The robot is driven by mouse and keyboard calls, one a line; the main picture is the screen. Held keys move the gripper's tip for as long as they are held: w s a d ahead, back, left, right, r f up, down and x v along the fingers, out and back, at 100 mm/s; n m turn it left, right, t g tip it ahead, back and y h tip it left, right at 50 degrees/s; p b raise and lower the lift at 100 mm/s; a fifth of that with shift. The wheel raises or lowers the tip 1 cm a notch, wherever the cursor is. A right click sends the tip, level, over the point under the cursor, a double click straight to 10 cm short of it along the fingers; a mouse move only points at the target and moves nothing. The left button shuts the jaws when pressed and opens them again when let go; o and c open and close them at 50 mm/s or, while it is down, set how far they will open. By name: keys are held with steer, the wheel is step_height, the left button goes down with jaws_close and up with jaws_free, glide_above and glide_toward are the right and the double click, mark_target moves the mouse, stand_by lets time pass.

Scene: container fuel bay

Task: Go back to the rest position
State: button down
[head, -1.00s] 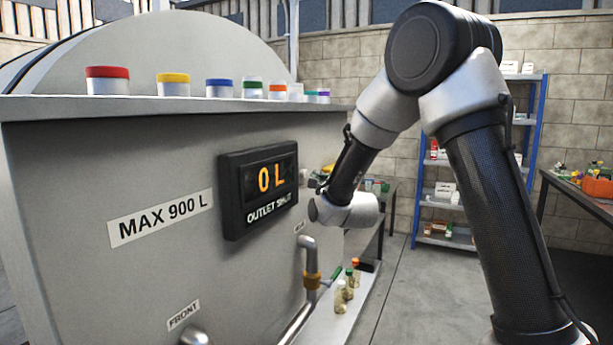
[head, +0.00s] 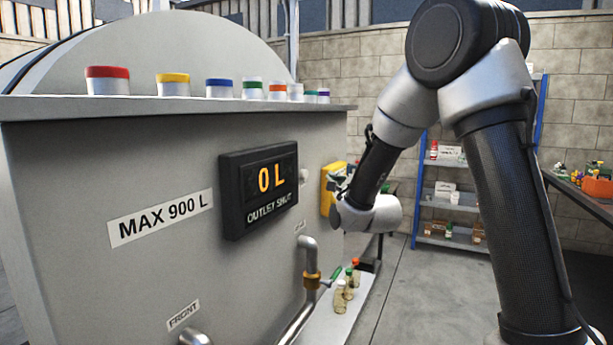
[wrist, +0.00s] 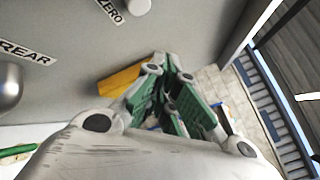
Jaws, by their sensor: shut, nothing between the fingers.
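My gripper (wrist: 172,100) shows in the wrist view with its green-padded fingers shut and nothing between them. In the head view it is small and partly hidden at the end of my arm (head: 372,215), beside the right end of the grey tank housing (head: 120,265), in front of a yellow box (head: 329,190). The yellow box also shows behind the fingers in the wrist view (wrist: 118,82). I cannot tell the exact gap between gripper and box. The display (head: 258,190) reads 0 L, outlet shut.
Several jars with coloured lids, one red-lidded (head: 107,82), line the housing's top. An outlet pipe (head: 308,262) and small bottles (head: 341,297) stand low in front. A blue shelf rack (head: 447,240) and a cluttered table (head: 595,202) are behind. Floor between (head: 410,290) is clear.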

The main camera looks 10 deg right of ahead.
stand_by(0.4)
step_height(320, 180, down, 12)
steer(key=s+n+g, duration=0.3)
steer(key=n+g, duration=0.3)
steer(key=n, duration=0.3)
steer(key=s+d+f+n+g, duration=0.2)
steer(key=s+f+n+g, duration=0.2)
steer(key=s+n, duration=0.3)
steer(key=s+d+r+n+g+h, duration=0.1)
steer(key=s+d+r+n, duration=0.2)
steer(key=s, duration=0.8)
steer(key=s+d+r+n+g, duration=0.2)
steer(key=s+d+r, duration=0.2)
steer(key=s, duration=0.6)
steer(key=s+d+r+n+g+h, duration=0.1)
steer(key=s+d+r+n, duration=0.2)
steer(key=s, duration=0.8)
step_height(320, 180, up, 2)
steer(key=shift+s+d+r+n+h, duration=0.1)
steer(key=shift+s+d+n+h, duration=0.25)
steer(key=shift+d, duration=0.2)
